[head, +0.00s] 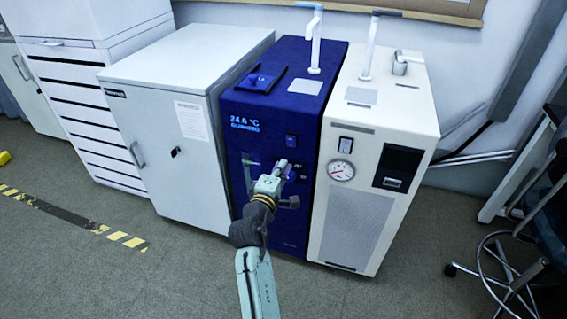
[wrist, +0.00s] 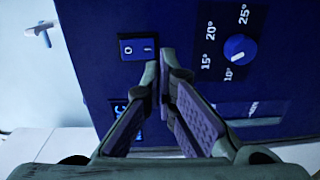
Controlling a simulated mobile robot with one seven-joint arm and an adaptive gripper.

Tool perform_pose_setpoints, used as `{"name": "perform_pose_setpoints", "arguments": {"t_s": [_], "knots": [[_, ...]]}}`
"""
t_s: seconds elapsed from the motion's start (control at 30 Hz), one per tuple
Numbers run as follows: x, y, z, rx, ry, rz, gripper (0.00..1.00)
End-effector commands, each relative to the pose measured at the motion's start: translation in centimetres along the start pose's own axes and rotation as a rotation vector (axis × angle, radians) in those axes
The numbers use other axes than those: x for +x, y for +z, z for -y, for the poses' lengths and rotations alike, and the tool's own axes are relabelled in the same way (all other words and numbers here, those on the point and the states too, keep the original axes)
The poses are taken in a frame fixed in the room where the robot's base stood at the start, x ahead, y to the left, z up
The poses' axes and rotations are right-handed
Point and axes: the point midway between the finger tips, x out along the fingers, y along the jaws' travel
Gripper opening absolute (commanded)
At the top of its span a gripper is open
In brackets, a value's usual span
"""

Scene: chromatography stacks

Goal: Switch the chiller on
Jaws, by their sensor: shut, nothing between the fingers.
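The chiller is a dark blue cabinet (head: 278,105) with a lit blue display (head: 245,124) that reads 24-something °C. Its rocker switch (wrist: 138,47), marked 0 and I, is in the wrist view; in the head view it shows as a small square (head: 291,140) on the upper front. My gripper (head: 283,165) is in front of the panel, below the switch in the head view. In the wrist view my gripper's fingertips (wrist: 165,58) are together and empty, just beside the I end of the switch. I cannot tell whether they touch the panel.
A blue dial (wrist: 240,48) with a temperature scale sits beside the switch. A white unit with a gauge (head: 341,170) stands close on the right, a grey cabinet (head: 150,130) on the left. A stool (head: 510,270) is at far right. The floor in front is clear.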

Motion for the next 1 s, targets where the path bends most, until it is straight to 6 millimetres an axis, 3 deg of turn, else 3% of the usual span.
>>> {"name": "perform_pose_setpoints", "arguments": {"t_s": [0.03,0.2,0.4,1.0], "knots": [[-1.4,0.0,0.9,-0.001,-0.002,-0.003,0.0],[-4.9,0.0,1.4,-0.001,-0.002,-0.002,0.0],[-7.3,0.0,1.7,0.0,-0.002,-0.001,0.0],[-7.8,0.0,1.7,0.0,-0.001,0.0,0.0]]}}
